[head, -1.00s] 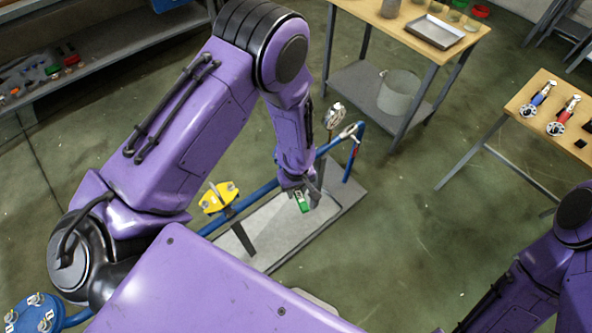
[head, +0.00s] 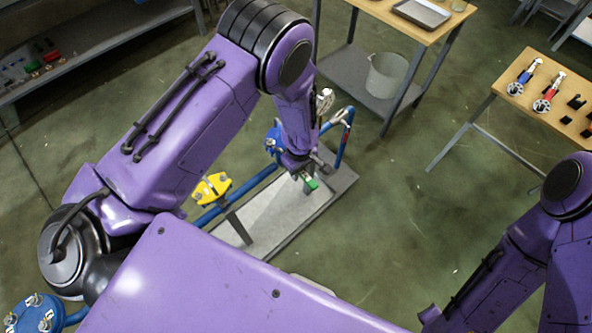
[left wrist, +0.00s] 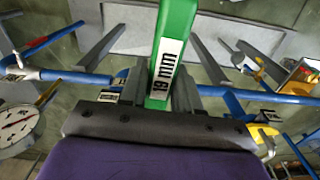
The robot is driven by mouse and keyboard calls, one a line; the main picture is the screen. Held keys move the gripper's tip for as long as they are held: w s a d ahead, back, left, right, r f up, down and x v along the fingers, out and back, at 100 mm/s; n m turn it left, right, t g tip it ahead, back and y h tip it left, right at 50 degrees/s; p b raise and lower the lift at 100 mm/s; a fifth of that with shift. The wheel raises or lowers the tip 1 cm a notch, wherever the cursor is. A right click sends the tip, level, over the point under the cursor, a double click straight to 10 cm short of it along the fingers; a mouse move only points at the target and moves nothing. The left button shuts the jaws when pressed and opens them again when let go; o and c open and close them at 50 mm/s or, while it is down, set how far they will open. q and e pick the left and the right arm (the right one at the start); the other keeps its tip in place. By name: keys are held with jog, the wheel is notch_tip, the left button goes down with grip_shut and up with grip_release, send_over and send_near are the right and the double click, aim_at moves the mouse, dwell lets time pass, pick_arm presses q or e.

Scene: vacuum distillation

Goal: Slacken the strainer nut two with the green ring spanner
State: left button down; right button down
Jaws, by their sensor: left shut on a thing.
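My left gripper (head: 306,174) is shut on the green ring spanner (head: 312,184). In the left wrist view the green spanner (left wrist: 174,38) stands between the fingers, with a white "19 mm" label on its handle. Its ring end is out of that view. The gripper hangs over the grey base plate (head: 262,216) beside the blue pipework. A blue flanged part (head: 273,140) is partly hidden behind my left forearm. A round blue cover (head: 32,312) with several bolts shows at the lower left. I cannot tell which nut is strainer nut two. My right arm shows at the right, its gripper unseen.
A yellow fitting (head: 212,188) sits on the blue pipe (head: 262,178). A dial gauge (left wrist: 15,124) is close at the left in the wrist view. A wooden table (head: 545,100) holds blue- and red-handled tools. A bucket (head: 387,75) stands on a shelf.

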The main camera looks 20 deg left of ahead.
pick_arm(q)
jog(key=shift+w+d+n, duration=0.4)
jog(key=shift+w+n, duration=0.3)
jog(key=shift+w, duration=0.15)
notch_tip(320, 180, up, 8)
jog(key=p, duration=0.3)
jog(key=shift+r, duration=0.25)
jog(key=shift+f, duration=0.1)
